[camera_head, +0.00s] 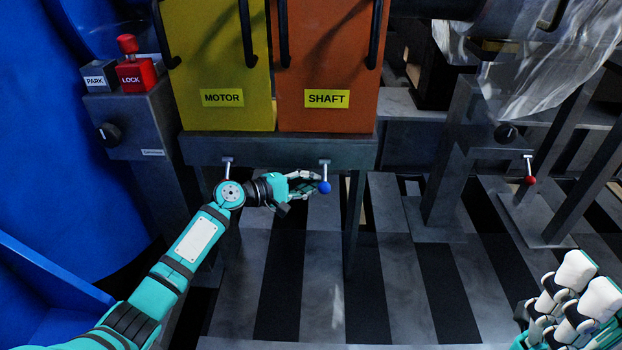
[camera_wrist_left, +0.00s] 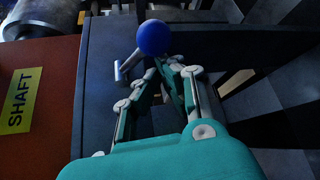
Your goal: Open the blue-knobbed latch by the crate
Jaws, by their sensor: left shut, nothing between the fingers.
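The blue knob (camera_head: 324,187) hangs at the lower end of a short metal latch lever (camera_head: 324,170) on the front of the dark grey bench, below the orange SHAFT crate (camera_head: 327,75). In the left wrist view the blue knob (camera_wrist_left: 153,37) stands just beyond the fingertips and partly overlaps them. My left gripper (camera_head: 312,187) is shut and empty, its tips right at the left side of the knob; whether they touch it I cannot tell. My right gripper (camera_head: 572,300) is at the bottom right, far from the latch, and its finger opening is unclear.
A yellow MOTOR crate (camera_head: 222,70) stands left of the orange one. Another lever (camera_head: 227,165) hangs at the left, its lower end hidden by my arm. A red-knobbed latch (camera_head: 529,179) is at the right. A red LOCK button (camera_head: 136,75) is at the upper left. The striped floor is clear.

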